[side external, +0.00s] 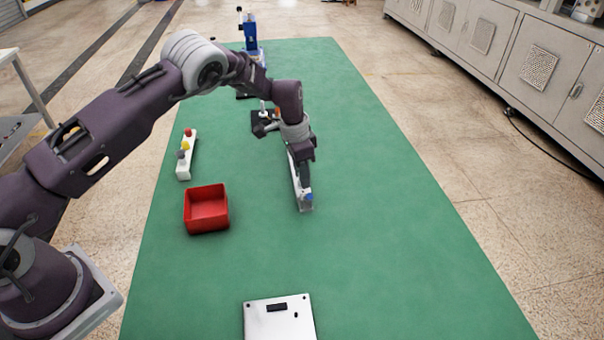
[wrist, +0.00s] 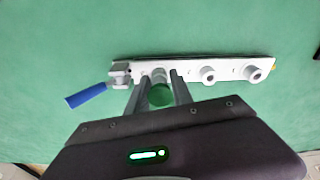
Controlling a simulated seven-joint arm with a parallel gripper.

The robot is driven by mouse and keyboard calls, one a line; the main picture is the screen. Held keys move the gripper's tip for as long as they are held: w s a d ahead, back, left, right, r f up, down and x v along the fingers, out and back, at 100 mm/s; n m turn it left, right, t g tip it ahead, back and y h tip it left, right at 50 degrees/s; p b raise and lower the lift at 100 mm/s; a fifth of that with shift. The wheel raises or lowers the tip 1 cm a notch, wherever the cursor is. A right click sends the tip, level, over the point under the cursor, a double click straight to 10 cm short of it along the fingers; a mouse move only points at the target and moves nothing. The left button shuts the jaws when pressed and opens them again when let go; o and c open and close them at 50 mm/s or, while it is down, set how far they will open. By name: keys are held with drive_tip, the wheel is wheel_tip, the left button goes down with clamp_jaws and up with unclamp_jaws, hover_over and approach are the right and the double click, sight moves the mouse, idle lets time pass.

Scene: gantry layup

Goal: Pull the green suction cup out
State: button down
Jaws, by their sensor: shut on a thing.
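The green suction cup (wrist: 160,95) shows between the fingers of my gripper (wrist: 158,77) in the wrist view. My gripper is shut on it, in front of the white bar (wrist: 225,73). The cup is in line with a fitting on the bar; I cannot tell whether it is still seated there. In the side view my gripper (side external: 304,178) points down over the bar (side external: 305,207), and the arm hides the cup and much of the bar.
A blue lever (wrist: 86,95) sticks out at the bar's left end. Bare fittings (wrist: 254,74) stand to the right. A red bin (side external: 207,222), a white rack (side external: 183,170) with coloured cups and a white panel (side external: 280,322) lie on the green mat (side external: 400,250). The mat's right side is clear.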

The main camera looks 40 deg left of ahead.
drive_tip(key=shift+r, duration=0.1)
drive_tip(key=shift+r, duration=1.6)
drive_tip(key=shift+r, duration=1.75)
